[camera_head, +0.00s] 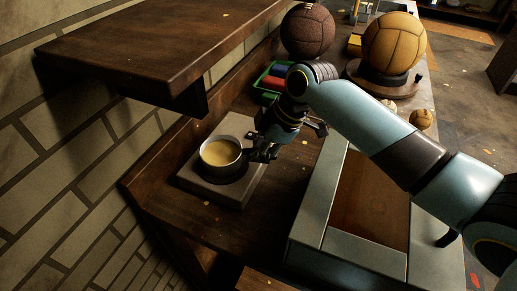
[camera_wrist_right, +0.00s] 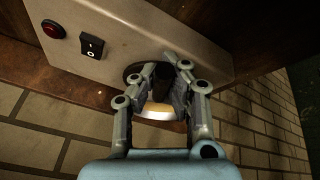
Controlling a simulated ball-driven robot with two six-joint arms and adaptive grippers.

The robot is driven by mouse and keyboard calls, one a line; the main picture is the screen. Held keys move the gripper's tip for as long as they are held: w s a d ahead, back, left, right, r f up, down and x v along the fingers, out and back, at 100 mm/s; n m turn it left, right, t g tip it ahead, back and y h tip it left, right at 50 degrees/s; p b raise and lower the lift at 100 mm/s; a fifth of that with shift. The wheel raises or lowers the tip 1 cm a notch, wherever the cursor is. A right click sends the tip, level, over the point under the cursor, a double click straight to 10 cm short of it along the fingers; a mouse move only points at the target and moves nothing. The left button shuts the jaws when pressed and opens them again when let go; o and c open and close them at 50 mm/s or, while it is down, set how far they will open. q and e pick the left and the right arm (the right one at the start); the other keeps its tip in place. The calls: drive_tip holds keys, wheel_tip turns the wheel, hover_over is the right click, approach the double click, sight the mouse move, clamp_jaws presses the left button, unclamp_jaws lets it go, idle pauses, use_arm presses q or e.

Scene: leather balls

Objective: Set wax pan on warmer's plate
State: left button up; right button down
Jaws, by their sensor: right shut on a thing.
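The wax pan (camera_head: 221,153) is a small, light metal pan with yellow wax in it, upright over the warmer. The warmer (camera_head: 212,196) is a low grey-brown box on the wooden bench; its dark round plate (camera_head: 236,175) shows partly below and right of the pan. I cannot tell whether the pan touches the plate. My right gripper (camera_head: 264,151) is shut on the pan at its right side. In the right wrist view the gripper's fingers (camera_wrist_right: 168,82) stand in front of the pan (camera_wrist_right: 160,110), hiding part of it. My left gripper is not in view.
The warmer's front has a red lamp (camera_wrist_right: 53,29) and a black switch (camera_wrist_right: 91,45). A dark wooden shelf (camera_head: 150,55) overhangs at upper left, near a brick wall. A green tray (camera_head: 270,82), a brown ball (camera_head: 307,31) and a tan ball (camera_head: 392,43) are farther back.

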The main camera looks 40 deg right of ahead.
drive_tip(key=c, duration=1.4)
unclamp_jaws()
drive_tip(key=shift+c, duration=0.2)
drive_tip(key=v, duration=1.2)
